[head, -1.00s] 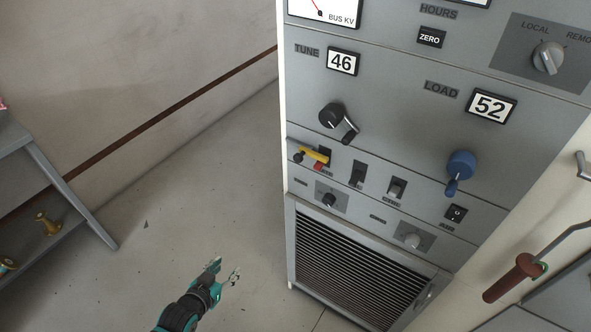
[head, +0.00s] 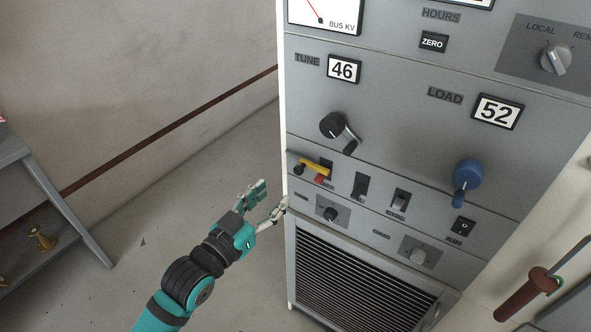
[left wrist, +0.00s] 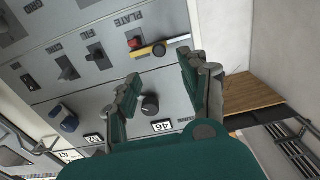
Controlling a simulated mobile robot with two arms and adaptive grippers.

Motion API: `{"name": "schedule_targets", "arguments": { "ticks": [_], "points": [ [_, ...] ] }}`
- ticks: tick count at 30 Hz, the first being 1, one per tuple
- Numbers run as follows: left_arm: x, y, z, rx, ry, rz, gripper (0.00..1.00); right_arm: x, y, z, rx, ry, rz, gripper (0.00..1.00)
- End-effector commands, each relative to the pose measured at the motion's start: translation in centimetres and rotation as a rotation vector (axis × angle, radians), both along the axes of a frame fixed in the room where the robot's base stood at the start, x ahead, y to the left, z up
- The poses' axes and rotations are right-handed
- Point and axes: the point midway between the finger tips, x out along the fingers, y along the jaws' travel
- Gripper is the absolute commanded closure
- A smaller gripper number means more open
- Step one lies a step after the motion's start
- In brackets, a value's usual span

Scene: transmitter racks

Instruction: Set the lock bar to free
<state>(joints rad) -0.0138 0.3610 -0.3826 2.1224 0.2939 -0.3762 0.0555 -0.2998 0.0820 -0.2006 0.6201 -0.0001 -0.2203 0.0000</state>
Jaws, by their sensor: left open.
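The lock bar (head: 314,166) is a small yellow bar with a black knob at its left end, low on the left side of the grey rack front. It lies across a switch with a red handle (head: 320,179). The bar (left wrist: 172,43) also shows in the left wrist view, next to the red handle (left wrist: 134,42) and the PLATE label. My left gripper (head: 270,196) is open and empty, left of and slightly below the bar, apart from it. In the left wrist view its fingers (left wrist: 158,72) are spread below the bar. My right gripper is not in view.
Two dark toggle switches (head: 360,186) sit right of the bar. The TUNE crank (head: 336,130) is above it and a small knob (head: 329,214) below. A blue LOAD crank (head: 467,173) sticks out farther right. The floor left of the rack is clear up to a shelf (head: 62,205).

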Motion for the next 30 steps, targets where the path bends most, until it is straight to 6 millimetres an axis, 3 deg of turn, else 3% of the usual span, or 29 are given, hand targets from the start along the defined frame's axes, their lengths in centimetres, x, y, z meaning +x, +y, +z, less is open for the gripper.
{"name": "schedule_targets", "arguments": {
  "ticks": [6,13,27,30],
  "points": [
    [4.2,-2.5,0.2,-0.001,-0.002,-0.001,0.55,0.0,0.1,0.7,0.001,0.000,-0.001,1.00],
    [7.4,-4.3,0.1,-0.001,0.001,-0.001,0.55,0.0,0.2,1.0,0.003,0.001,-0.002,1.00],
    [8.5,-5.0,0.0,0.000,0.000,-0.001,0.55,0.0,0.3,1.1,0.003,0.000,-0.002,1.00],
    [8.5,-5.0,0.0,0.000,0.000,-0.001,0.68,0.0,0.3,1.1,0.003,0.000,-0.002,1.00]
  ]
}}
